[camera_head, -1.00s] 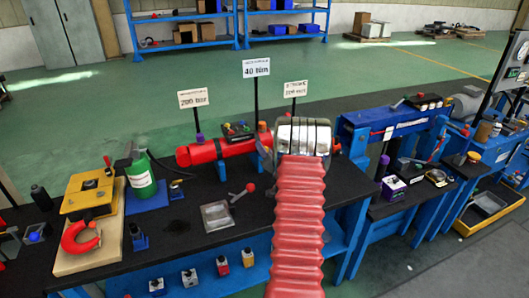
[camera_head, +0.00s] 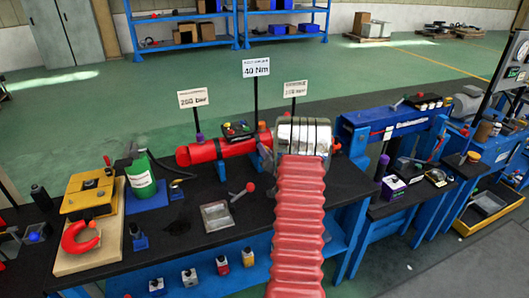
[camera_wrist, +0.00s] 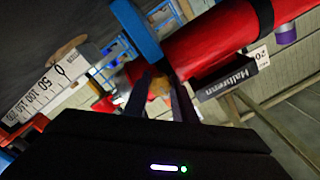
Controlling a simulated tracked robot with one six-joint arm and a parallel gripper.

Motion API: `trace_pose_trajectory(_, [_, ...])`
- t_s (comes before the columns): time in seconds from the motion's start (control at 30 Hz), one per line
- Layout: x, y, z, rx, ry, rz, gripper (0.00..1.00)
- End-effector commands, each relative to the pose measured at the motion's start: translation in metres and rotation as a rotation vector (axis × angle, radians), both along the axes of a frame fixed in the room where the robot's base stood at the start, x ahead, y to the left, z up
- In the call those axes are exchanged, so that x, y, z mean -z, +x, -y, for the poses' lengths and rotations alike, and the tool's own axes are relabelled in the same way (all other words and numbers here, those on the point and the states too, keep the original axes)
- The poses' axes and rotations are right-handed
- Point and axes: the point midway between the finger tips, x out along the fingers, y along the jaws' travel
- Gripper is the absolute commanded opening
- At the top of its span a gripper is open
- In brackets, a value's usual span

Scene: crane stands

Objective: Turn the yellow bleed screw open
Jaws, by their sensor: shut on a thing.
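The yellow bleed screw (camera_wrist: 159,87) is a small yellow-orange patch between the dark fingers of my gripper (camera_wrist: 168,92) in the wrist view. It sits beneath the red cylinder (camera_wrist: 210,42), beside a blue bracket (camera_wrist: 136,30). The fingers appear closed around it; their exact contact is partly hidden and dark. In the head view the red cylinder (camera_head: 215,151) lies along the back of the bench. My silver wrist and red arm cover its right part there, and hide the gripper and the screw.
The black-topped bench (camera_head: 185,235) carries a green bottle (camera_head: 140,182), a red-knobbed lever (camera_head: 243,191) and a metal tray (camera_head: 217,215). Signs on posts, among them a 40 Nm sign (camera_head: 256,67), stand behind the cylinder. A Halteren-like label (camera_wrist: 230,79) hangs near the fingers.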

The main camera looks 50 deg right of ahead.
Motion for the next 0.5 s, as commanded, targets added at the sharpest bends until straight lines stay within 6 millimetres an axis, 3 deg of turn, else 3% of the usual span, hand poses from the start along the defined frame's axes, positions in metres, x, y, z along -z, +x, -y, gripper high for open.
trace_pose_trajectory(0.5, [-0.0031,0.0020,0.0004,0.000,-0.330,-0.189,0.02])
